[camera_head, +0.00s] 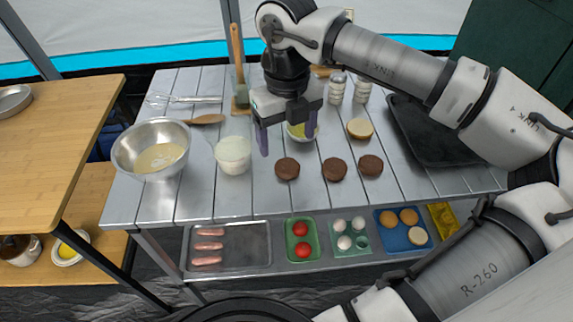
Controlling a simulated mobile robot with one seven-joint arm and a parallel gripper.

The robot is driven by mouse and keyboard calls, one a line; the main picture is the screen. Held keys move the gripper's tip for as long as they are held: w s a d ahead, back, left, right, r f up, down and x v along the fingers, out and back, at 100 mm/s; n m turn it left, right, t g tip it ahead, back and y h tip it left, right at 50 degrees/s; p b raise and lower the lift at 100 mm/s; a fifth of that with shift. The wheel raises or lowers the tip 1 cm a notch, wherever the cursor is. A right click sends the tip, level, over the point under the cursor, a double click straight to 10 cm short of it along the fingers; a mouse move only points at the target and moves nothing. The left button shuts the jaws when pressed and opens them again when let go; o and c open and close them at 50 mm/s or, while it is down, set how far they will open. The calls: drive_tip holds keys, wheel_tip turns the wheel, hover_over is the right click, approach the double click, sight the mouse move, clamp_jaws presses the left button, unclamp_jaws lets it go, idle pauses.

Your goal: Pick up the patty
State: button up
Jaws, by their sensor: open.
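Three round brown patties lie in a loose row on the slatted metal table (200,205): a left patty (287,168), a middle patty (335,169) and a right patty (370,165). My gripper (286,143) points down above the table, behind the left patty in the picture. Its two purple fingers are spread apart with nothing between them that I can make out. It appears apart from all the patties. The right finger partly covers a small bowl with yellow contents (300,131).
A metal bowl of batter (123,156) and a white container (233,158) stand left of my gripper. A bun (360,128), shakers (337,88) and a black tray (408,130) are behind and right. The front table strip is clear. Food trays sit on the lower shelf.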

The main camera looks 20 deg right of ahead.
sight(287, 166)
wheel_tip(287, 166, down, 8)
drive_tip(key=shift+w+r+p, duration=0.1)
drive_tip(key=shift+w+p, duration=0.05)
drive_tip(key=shift+p, duration=0.35)
drive_tip(key=c, duration=1.1)
drive_tip(key=shift+r, duration=0.1)
